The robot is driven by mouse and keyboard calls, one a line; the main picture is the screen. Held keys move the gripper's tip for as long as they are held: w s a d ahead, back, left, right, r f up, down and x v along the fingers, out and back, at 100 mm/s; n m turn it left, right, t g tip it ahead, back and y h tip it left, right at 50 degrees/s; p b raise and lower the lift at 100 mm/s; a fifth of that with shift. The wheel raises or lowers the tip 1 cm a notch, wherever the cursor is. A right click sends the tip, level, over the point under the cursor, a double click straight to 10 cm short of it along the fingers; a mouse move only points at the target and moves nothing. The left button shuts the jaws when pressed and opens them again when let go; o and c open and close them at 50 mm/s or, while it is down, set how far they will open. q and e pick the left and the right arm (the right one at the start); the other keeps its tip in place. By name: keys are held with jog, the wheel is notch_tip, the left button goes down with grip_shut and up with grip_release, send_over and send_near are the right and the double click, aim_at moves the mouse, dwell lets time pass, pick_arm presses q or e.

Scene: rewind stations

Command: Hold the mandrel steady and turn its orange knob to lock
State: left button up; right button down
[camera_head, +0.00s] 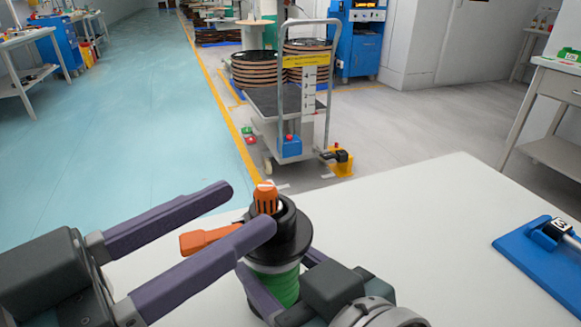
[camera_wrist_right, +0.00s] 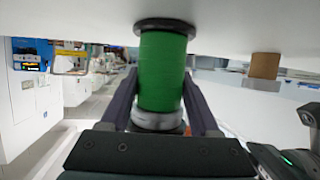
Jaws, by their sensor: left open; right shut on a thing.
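The mandrel (camera_head: 292,228) stands upright on the white table, black at the top with a green lower part (camera_head: 284,287). Its ribbed orange knob (camera_head: 265,200) sits on top. An orange bar (camera_head: 203,240) shows left of the mandrel, partly hidden by a finger. My left gripper (camera_head: 243,209) is open, its purple fingertips left of the knob, the nearer one overlapping the black top in view. My right gripper (camera_wrist_right: 160,90) is shut on the mandrel, its fingers on either side of the green part (camera_wrist_right: 162,65). Contact of the left fingers is unclear.
A blue holder (camera_head: 535,265) lies on the right of the white table (camera_head: 420,215). Beyond it stands a trolley (camera_head: 291,100) by stacked reels (camera_head: 255,72). A side table (camera_head: 560,85) is at right. The tabletop between mandrel and holder is clear.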

aim_at(274, 189)
pick_arm(q)
jog(key=x, duration=0.7)
jog(key=shift+w+d, duration=0.2)
jog(key=shift+d, duration=0.05)
grip_shut()
